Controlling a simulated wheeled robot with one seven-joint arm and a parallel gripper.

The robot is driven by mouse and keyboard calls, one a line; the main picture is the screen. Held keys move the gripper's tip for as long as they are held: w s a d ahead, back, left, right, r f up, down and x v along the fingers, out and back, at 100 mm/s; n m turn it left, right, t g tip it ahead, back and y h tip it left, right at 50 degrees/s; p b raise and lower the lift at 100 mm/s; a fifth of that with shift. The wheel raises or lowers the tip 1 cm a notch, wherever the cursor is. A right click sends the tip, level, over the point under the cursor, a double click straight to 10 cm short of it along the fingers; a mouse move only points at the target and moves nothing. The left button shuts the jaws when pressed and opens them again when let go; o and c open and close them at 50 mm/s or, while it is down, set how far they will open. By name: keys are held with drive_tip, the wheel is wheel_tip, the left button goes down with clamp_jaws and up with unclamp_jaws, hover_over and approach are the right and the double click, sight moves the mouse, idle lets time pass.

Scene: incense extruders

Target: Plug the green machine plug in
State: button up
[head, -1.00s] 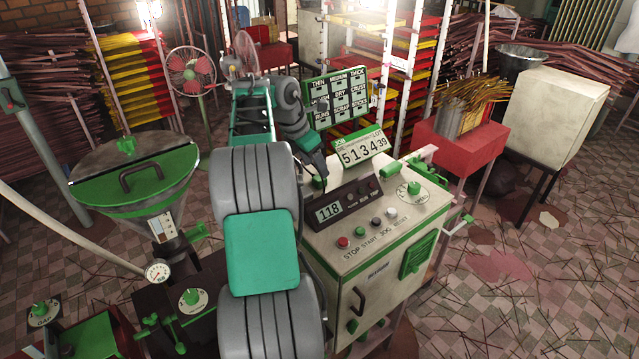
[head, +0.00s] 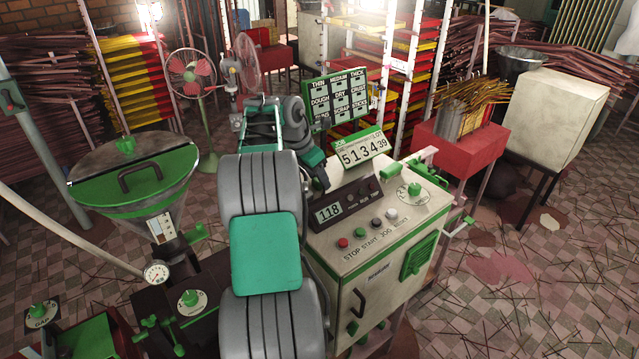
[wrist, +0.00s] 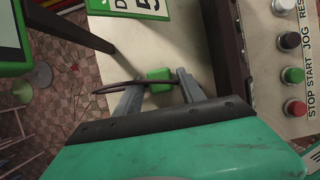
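In the wrist view a small green block, which looks like the green plug (wrist: 159,75), sits over the cream top of the machine. A dark curved cable-like piece (wrist: 118,87) crosses beside it. My gripper (wrist: 158,82) has its two grey fingers apart, one on each side of the green block, with a gap visible on both sides. In the head view my gripper is mostly hidden behind my arm, low over the machine top. I cannot make out the plug or a socket in the head view.
A row of buttons (head: 367,227) lies on the machine's front. A hopper with a green lid (head: 130,178) stands left. The floor at right has scattered sticks.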

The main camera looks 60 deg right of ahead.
clamp_jaws()
idle(0.4)
drive_tip(key=shift+r, duration=0.6)
drive_tip(key=s+a+r, duration=0.9)
drive_tip(key=s+r, duration=0.1)
drive_tip(key=r, duration=0.1)
drive_tip(key=shift+s+a+r, duration=0.15)
drive_tip(key=shift+s+r, duration=0.1)
drive_tip(key=shift+r, duration=0.15)
